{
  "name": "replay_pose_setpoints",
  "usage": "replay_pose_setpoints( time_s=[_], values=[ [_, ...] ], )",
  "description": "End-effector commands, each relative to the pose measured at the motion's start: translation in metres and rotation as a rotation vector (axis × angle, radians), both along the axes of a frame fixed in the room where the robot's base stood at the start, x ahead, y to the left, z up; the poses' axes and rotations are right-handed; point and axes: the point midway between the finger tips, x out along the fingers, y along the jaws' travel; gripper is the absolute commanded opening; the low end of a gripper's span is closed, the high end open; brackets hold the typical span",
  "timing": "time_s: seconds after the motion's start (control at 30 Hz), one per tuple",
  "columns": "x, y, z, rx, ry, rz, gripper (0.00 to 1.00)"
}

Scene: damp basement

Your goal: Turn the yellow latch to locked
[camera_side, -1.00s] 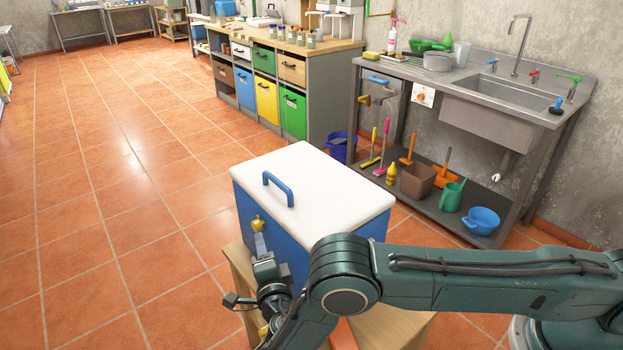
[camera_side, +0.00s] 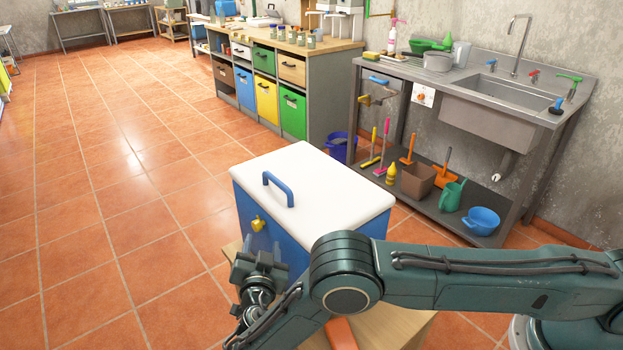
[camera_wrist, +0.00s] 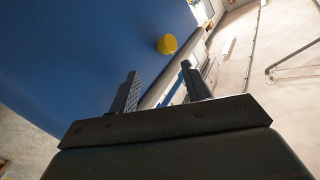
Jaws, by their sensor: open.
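The yellow latch (camera_side: 258,223) is on the front face of a blue box (camera_side: 292,240) with a white lid (camera_side: 325,185) and a blue handle (camera_side: 278,188). In the wrist view the latch (camera_wrist: 167,44) shows as a rounded yellow knob on the blue face, beyond my fingertips. My gripper (camera_side: 256,258) is below the latch in the side view, apart from it. In the wrist view my gripper (camera_wrist: 160,82) is open and empty, its two fingers apart. The latch's exact angle is hard to tell.
The box stands on a low wooden stand (camera_side: 385,325). An orange object (camera_side: 341,335) lies on the stand, partly behind my arm. A sink bench (camera_side: 470,105) and a drawer cabinet (camera_side: 322,98) stand behind. The tiled floor to the left is open.

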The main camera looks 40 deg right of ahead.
Motion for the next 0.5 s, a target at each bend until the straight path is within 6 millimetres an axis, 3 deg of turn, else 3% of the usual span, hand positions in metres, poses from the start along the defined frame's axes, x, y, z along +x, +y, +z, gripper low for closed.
replay_pose_setpoints(
  time_s=[0.5],
  values=[
    [0.0027,0.0004,0.0051,-0.317,0.330,-0.028,0.48]
  ],
)
